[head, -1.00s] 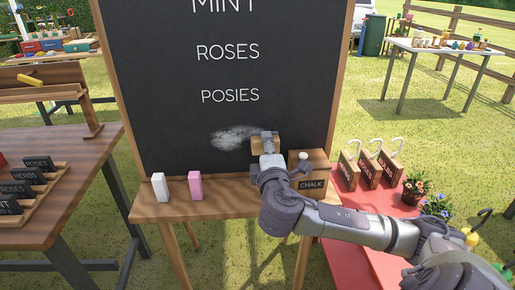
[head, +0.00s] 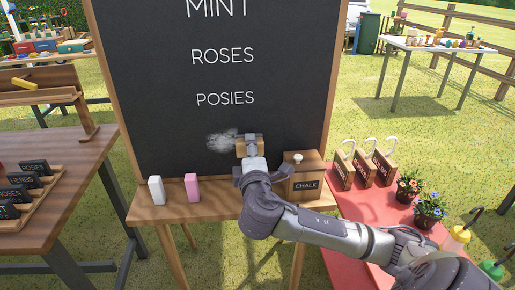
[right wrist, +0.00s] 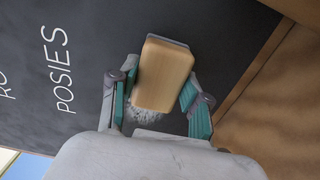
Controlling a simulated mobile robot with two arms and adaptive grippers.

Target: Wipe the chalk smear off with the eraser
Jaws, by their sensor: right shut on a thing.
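The eraser (head: 249,145) has a wooden back and a grey pad. It is held against or very near the blackboard (head: 160,90); I cannot tell if it touches. My right gripper (head: 250,157) is shut on it, and the right wrist view shows the eraser (right wrist: 163,75) between the two fingers. The white chalk smear (head: 220,141) lies under the word POSIES, just left of the eraser. The eraser covers its right part. In the right wrist view the smear (right wrist: 143,114) shows below the eraser. My left gripper is not in view.
A chalk box (head: 306,182) stands on the easel ledge (head: 222,206), close right of my gripper. A white block (head: 157,190) and a pink block (head: 192,188) stand on the ledge's left.

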